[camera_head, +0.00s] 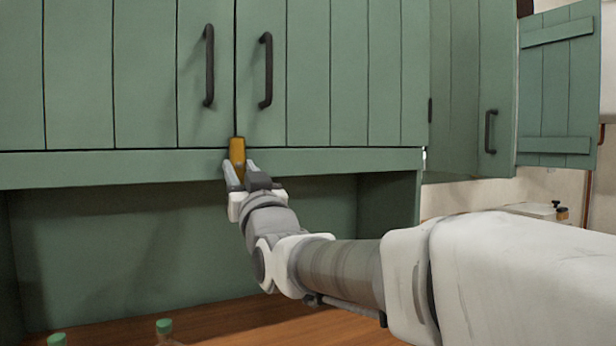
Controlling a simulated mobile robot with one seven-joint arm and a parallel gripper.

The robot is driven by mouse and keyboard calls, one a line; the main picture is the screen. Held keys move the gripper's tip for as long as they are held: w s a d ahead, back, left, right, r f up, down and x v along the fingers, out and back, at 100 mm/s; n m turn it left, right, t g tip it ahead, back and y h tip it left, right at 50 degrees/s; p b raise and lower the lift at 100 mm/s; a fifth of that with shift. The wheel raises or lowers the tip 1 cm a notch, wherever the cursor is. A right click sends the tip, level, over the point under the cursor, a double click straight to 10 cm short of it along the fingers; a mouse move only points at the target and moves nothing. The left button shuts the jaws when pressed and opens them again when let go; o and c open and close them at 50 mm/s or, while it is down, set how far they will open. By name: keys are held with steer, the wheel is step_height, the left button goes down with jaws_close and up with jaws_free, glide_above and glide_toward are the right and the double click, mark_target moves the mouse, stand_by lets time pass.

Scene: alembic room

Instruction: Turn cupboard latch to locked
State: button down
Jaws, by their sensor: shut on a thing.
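The green cupboard (80,80) has two closed plank doors that meet at a dark seam, each with a black vertical handle near it. A yellow-orange latch (237,152) stands upright at the bottom of the seam, crossing from the door edge onto the rail below. My gripper (240,176) reaches up from below and is shut on the lower part of the latch, one finger on each side. The fingers hide the latch's lower end.
Below the rail (120,169) is an open recess over a wooden counter (280,325). Green-capped bottles (164,327) stand at the lower left. At right, another green door (556,90) stands open, near a small white surface (535,210).

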steer(key=shift+f, duration=0.1)
steer(key=c, duration=0.6)
jaws_free()
steer(key=shift+o, duration=0.2)
steer(key=shift+s, duration=0.1)
steer(key=v, duration=1.7)
steer(key=shift+d, duration=0.2)
